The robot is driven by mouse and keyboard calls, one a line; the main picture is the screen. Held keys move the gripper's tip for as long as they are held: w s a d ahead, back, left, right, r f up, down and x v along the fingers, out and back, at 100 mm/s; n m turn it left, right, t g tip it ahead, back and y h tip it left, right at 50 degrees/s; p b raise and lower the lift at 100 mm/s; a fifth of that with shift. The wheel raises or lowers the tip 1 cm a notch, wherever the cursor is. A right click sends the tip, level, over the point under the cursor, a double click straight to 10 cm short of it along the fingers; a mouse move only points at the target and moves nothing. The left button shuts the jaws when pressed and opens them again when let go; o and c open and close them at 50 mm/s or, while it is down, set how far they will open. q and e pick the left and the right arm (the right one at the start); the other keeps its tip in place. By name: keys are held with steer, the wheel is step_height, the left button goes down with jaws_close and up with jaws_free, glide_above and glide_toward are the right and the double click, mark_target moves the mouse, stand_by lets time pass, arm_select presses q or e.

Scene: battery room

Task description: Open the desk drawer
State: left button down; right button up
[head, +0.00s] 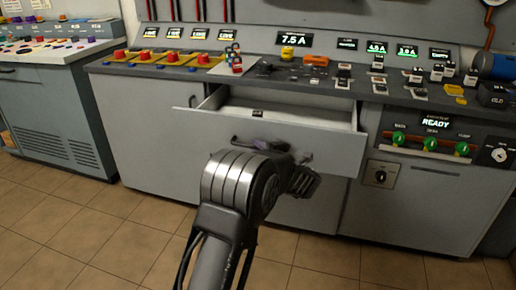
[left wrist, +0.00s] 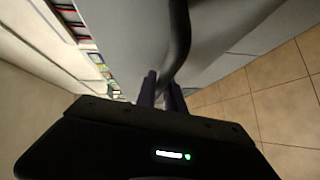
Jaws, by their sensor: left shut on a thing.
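The grey desk drawer (head: 325,146) is pulled out from the desk, and its light, open inside shows behind the front panel. A small dark item (head: 257,113) lies in it. My left gripper (head: 262,144) is at the drawer's front, partly hidden behind my own wrist. In the left wrist view its two fingers (left wrist: 162,92) are shut on the dark curved drawer handle (left wrist: 179,40), which passes between them. A part of the handle also shows in the head view (head: 238,141). My right gripper is not in view.
The desk top (head: 205,74) above carries several switches, buttons and lit displays. A panel reading READY (head: 436,122) with green knobs is right of the drawer. A second console (head: 60,105) stands at the left. The tiled floor (head: 95,235) in front is clear.

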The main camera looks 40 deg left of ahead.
arm_select(q)
steer(key=c, duration=1.5)
jaws_free()
steer(key=shift+o, duration=0.2)
steer(key=v, duration=0.7)
steer(key=shift+s+d+p, duration=0.15)
steer(key=shift+d+p, duration=0.2)
steer(key=shift+p, duration=0.1)
